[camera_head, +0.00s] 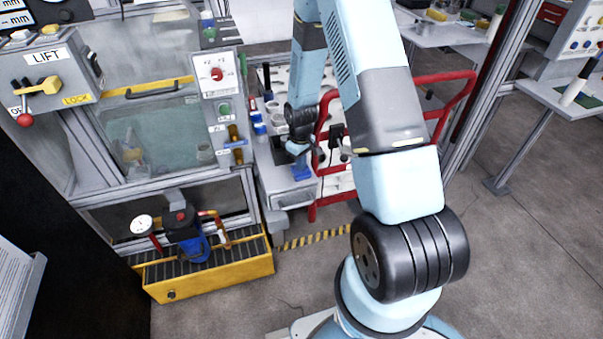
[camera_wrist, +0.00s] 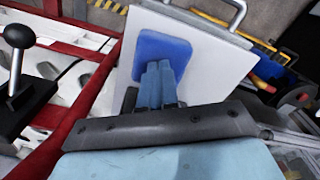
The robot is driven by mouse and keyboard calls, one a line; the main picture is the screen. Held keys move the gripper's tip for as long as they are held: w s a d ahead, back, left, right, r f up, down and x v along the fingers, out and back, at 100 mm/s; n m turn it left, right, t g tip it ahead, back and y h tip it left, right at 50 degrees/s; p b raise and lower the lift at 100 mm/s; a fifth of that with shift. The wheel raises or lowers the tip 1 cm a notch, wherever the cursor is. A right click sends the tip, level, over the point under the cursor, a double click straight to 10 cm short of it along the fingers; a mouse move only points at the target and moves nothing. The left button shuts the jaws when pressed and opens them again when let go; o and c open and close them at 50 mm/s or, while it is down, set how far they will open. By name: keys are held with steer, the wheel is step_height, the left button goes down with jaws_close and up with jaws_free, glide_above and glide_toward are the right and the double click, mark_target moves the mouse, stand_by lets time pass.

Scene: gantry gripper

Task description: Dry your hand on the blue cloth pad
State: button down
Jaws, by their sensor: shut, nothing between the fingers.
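The blue cloth pad (camera_wrist: 178,46) lies on a light grey panel in the wrist view, its near part hidden behind my fingers. My gripper (camera_wrist: 158,70) is shut and empty, its two light-blue fingers side by side with their tips over the pad. I cannot tell whether the tips touch it or hover just above. In the head view my gripper (camera_head: 297,149) points down beside the red-framed cart, and the pad (camera_head: 301,173) shows as a small blue patch just below it.
A red-railed cart (camera_wrist: 60,150) with a black-knobbed lever (camera_wrist: 18,62) stands left of the pad in the wrist view. A metal handle (camera_wrist: 238,14) is on the panel's far edge. In the head view a yellow tray with a pump (camera_head: 215,277) stands at lower left.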

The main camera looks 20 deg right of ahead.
steer(key=shift+r, duration=3.5)
steer(key=s+r+m+t, duration=0.1)
steer(key=s+r, duration=0.3)
steer(key=r, duration=0.9)
steer(key=s+r+m+t, duration=0.2)
steer(key=s+r, duration=0.2)
steer(key=r, duration=0.9)
steer(key=s+r+m+t, duration=0.1)
steer(key=s+r, duration=0.6)
steer(key=s, duration=0.3)
steer(key=s+r+m+t, duration=0.1)
steer(key=s+r+m, duration=0.1)
steer(key=s+r, duration=0.4)
steer(key=s, duration=0.4)
steer(key=shift+s+r+t, duration=0.15)
steer(key=shift+r+t, duration=0.15)
steer(key=shift+r, duration=0.1)
